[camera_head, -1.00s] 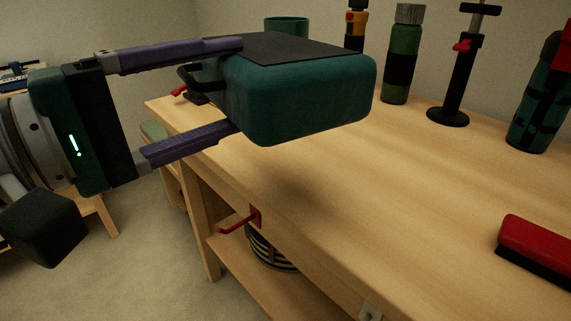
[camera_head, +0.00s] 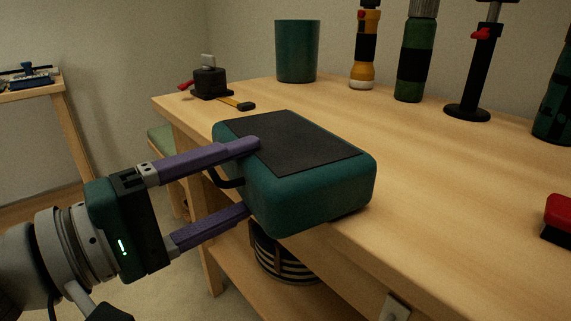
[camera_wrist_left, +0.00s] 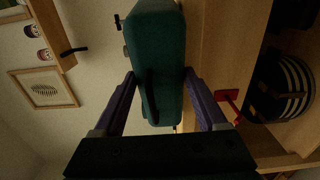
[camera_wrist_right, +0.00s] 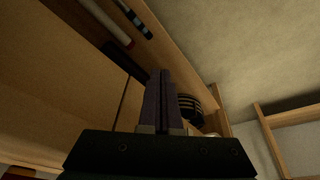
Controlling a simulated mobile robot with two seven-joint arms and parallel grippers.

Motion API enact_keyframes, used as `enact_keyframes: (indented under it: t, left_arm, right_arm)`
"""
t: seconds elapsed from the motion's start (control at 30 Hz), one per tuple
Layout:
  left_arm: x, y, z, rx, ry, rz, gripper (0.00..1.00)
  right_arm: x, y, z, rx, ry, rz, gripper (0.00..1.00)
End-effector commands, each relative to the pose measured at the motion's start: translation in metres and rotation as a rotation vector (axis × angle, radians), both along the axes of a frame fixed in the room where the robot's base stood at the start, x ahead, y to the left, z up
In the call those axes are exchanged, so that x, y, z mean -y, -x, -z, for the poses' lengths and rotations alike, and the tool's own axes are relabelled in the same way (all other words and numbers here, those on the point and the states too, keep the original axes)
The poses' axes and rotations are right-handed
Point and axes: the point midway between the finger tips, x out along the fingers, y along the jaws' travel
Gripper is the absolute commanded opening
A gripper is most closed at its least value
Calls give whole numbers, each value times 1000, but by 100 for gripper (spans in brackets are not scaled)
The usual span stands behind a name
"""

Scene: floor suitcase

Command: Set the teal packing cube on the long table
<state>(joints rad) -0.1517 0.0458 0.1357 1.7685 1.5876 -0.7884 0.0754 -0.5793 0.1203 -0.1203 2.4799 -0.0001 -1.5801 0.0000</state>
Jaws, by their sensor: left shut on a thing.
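The teal packing cube (camera_head: 320,200), a rounded block with a dark grey top panel and a black side handle, is at the near left edge of the long wooden table (camera_head: 430,165). Part of it overhangs the front edge; I cannot tell whether its underside touches the tabletop. My left gripper (camera_head: 250,178) is shut on it, one purple finger over the top and one lower on its side. The cube (camera_wrist_left: 158,60) also fills the space between the fingers in the left wrist view. My right gripper (camera_wrist_right: 162,75) shows its fingers together, with nothing between them, in the right wrist view.
On the table stand a teal cup (camera_head: 297,52), a yellow flashlight (camera_head: 364,50), a green bottle (camera_head: 415,60), a black stand (camera_head: 470,85) and a red brush (camera_head: 558,215). A black device (camera_head: 210,82) is at the far left corner. A striped basket (camera_head: 280,258) sits on the shelf below.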

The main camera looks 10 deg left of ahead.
Motion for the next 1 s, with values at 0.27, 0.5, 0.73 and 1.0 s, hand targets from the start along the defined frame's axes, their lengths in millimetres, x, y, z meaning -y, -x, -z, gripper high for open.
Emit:
enact_keyframes:
  t: [0.27,0.5,0.73,1.0]
  left_arm:
    - [0,0,3,0,-1,0,85]
    - [0,0,3,0,-1,0,100]
    - [-1,1,-2,-2,-1,-1,100]
    - [-35,45,2,-4,-4,-1,100]
  right_arm:
    - [0,0,3,0,1,0,0]
    - [0,0,3,-1,1,-1,0]
    - [0,0,-2,-1,1,-1,0]
    - [0,0,1,-1,1,-1,0]
